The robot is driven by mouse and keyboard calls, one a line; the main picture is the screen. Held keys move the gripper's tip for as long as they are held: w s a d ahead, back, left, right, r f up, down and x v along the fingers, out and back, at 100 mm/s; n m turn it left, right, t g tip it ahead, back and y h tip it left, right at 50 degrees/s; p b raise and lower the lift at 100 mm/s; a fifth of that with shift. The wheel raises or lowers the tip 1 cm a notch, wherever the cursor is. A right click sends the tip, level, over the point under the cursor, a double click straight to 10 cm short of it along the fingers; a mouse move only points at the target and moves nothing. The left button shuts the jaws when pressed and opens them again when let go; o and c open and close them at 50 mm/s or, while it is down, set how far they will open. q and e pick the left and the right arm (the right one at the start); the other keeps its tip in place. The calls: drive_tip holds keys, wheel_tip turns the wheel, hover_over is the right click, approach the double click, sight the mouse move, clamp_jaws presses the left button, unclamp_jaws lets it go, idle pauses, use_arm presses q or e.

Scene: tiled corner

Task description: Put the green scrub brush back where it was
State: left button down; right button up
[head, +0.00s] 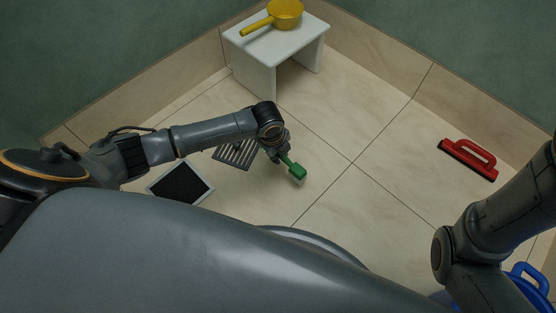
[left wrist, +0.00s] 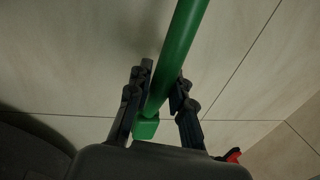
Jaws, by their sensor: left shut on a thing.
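The green scrub brush (head: 297,172) is in my left gripper (head: 279,155), above or close to the tiled floor near the middle of the head view. I cannot tell whether its head touches the floor. In the left wrist view the green handle (left wrist: 177,50) runs between the two fingers of my left gripper (left wrist: 158,90), which is shut on it. A green block-shaped part (left wrist: 146,128) shows at the lower end. My right gripper is out of view; only the right arm shows at the right.
A slotted metal drain grate (head: 232,154) and a dark panel with a pale border (head: 181,184) lie left of the brush. A white stool (head: 254,60) bears a yellow pan (head: 285,13). A red-handled tool (head: 470,157) lies right. A blue container (head: 533,283) is partly hidden. Middle floor is clear.

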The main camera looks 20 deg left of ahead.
use_arm(q)
drive_tip(key=shift+w+a+f, duration=0.15)
drive_tip(key=shift+f, duration=0.1)
drive_tip(key=f+b, duration=0.3)
drive_tip(key=shift+w+a+f, duration=0.15)
drive_tip(key=shift+a+f, duration=0.05)
drive_tip(key=shift+f, duration=0.1)
drive_tip(key=shift+r, duration=0.15)
drive_tip(key=shift+f, duration=0.2)
drive_tip(key=c, duration=1.2)
unclamp_jaws()
